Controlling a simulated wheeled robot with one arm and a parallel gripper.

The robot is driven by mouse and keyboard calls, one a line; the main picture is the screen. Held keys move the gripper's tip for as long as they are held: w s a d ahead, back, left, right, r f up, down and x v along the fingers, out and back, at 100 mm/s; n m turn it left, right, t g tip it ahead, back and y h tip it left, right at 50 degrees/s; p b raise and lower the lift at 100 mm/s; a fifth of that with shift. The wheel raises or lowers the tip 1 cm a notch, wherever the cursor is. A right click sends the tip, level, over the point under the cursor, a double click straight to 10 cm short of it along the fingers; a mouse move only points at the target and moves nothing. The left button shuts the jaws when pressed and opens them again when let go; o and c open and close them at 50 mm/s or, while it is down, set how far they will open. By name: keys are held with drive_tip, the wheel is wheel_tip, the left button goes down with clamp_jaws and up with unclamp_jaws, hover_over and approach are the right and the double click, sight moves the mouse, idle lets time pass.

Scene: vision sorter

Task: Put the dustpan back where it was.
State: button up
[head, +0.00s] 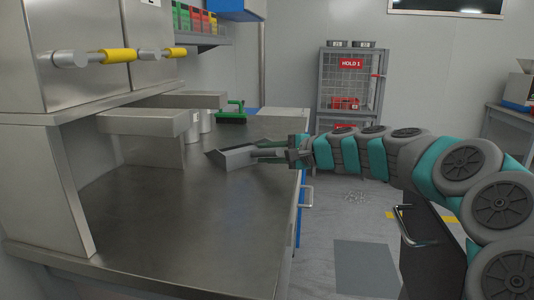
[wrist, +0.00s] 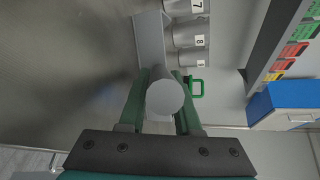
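The dustpan (head: 232,157) is a grey metal scoop with a grey handle. In the head view it is over the steel counter (head: 185,210), its scoop pointing left. I cannot tell whether it touches the counter. My gripper (head: 288,152) is at the handle end, near the counter's right edge. In the wrist view the round grey end of the handle (wrist: 165,99) fills the space between the green fingers of my gripper (wrist: 167,82), which are shut on it.
Grey numbered canisters (wrist: 188,34) stand near a steel shelf box (head: 145,122) at left. A wire rack (head: 348,85) stands at the back. The counter's front is clear.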

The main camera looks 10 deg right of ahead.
drive_tip(key=o, duration=0.3)
drive_tip(key=shift+o, duration=0.2)
drive_tip(key=shift+r, duration=0.2)
drive_tip(key=b+v, duration=0.1)
drive_tip(key=v, duration=1.1)
drive_tip(key=shift+f, duration=0.1)
